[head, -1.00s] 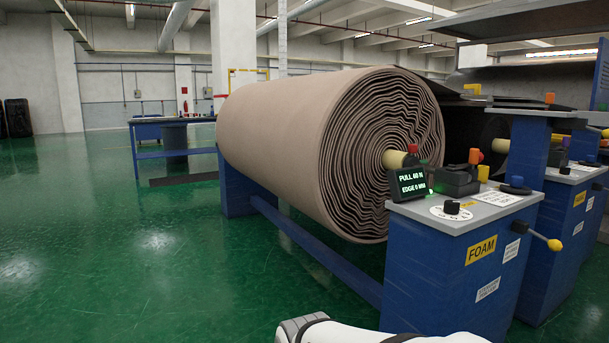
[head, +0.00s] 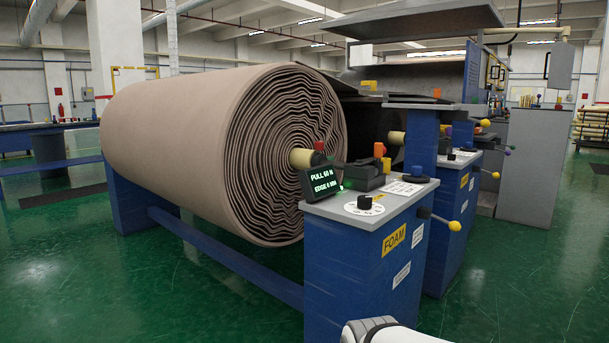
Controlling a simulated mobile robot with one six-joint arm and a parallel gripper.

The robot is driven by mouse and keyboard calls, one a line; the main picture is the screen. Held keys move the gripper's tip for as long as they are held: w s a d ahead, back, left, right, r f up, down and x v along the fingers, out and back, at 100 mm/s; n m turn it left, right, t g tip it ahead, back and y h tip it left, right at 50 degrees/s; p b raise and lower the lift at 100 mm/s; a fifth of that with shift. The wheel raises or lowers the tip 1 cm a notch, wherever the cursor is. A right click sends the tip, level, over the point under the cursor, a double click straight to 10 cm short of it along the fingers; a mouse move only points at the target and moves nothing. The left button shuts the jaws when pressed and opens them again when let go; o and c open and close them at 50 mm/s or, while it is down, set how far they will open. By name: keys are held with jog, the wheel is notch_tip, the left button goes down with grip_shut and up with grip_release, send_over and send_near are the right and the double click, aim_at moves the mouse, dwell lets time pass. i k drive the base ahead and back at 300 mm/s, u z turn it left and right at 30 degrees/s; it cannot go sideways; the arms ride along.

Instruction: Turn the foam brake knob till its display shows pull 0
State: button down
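The foam brake stand (head: 358,262) is a blue cabinet with a grey top and a yellow FOAM label (head: 394,240). A small black knob (head: 365,202) sits on a white round dial on its top, near the front. The display (head: 322,183) stands at the top's left edge; its green text seems to read PULL 60 N and EDGE 0 MM. The digits are small. A white part of my arm (head: 392,333) shows at the bottom edge, below and in front of the stand. My gripper's fingers cannot be made out.
A large beige foam roll (head: 195,150) fills the left of the stand. A lever with a yellow ball (head: 455,226) sticks out at its right. Green floor (head: 190,300) in front is clear.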

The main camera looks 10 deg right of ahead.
aim_at(364, 202)
jog(key=z, duration=0.1)
jog(key=i, duration=1)
jog(key=z, duration=0.1)
